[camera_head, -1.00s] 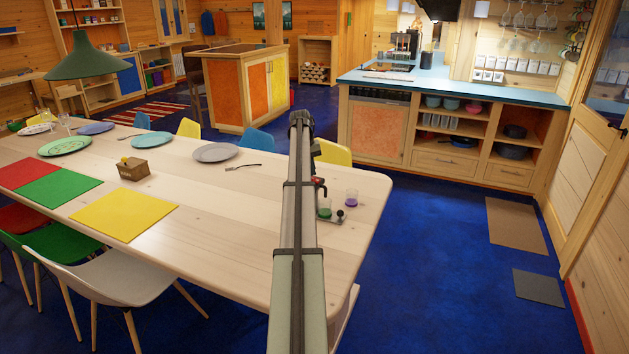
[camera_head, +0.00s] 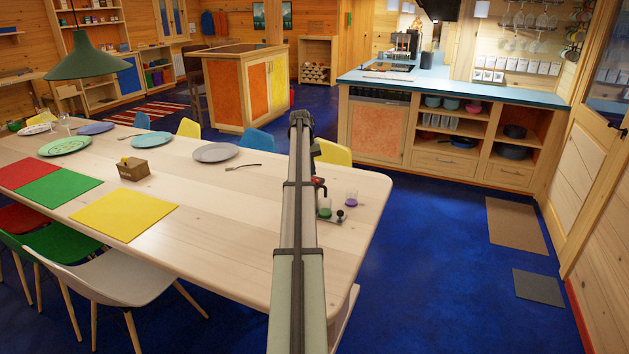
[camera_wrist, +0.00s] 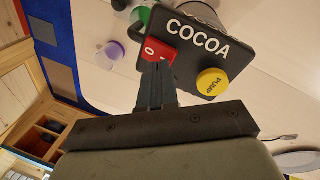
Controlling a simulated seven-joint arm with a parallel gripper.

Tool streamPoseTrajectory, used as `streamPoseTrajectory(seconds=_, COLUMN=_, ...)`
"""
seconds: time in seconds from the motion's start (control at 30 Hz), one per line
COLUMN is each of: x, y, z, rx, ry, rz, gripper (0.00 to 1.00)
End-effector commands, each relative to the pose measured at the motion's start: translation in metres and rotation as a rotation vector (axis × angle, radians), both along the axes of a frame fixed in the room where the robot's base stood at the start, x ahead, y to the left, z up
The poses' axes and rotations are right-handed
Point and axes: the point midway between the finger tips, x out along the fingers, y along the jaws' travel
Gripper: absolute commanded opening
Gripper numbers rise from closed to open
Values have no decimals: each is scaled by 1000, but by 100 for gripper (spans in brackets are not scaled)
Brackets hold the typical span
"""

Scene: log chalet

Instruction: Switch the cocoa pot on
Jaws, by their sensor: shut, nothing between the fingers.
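The cocoa pot's black panel (camera_wrist: 203,47) fills the upper middle of the wrist view, with white COCOA lettering and a yellow PUMP button (camera_wrist: 212,82). A red switch (camera_wrist: 160,50) marked 0 sits at the panel's left edge. My gripper (camera_wrist: 157,66) is shut and empty, its fingertips right at the switch's lower part. They overlap it in the picture; I cannot tell whether they touch. The fingers cover part of the switch, so its full setting is hidden. In the head view my arm hides most of the pot on the dining table (camera_head: 230,200).
Plates, a small brown box (camera_head: 133,169) and coloured mats lie further left.

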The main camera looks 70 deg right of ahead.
Motion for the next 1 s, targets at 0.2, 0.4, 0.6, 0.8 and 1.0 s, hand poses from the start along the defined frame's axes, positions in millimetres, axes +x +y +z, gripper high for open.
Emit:
streamPoseTrajectory(seconds=0.2, x=0, y=0, z=0, rx=0, ry=0, rz=0, gripper=0)
streamPoseTrajectory(seconds=0.4, x=0, y=0, z=-3, rx=0, ry=0, rz=0, gripper=0)
streamPoseTrajectory(seconds=0.6, x=0, y=0, z=-6, rx=0, ry=0, rz=0, gripper=0)
streamPoseTrajectory(seconds=0.8, x=0, y=0, z=-9, rx=0, ry=0, rz=0, gripper=0)
streamPoseTrajectory(seconds=1.0, x=0, y=0, z=-13, rx=1, ry=0, rz=0, gripper=0)
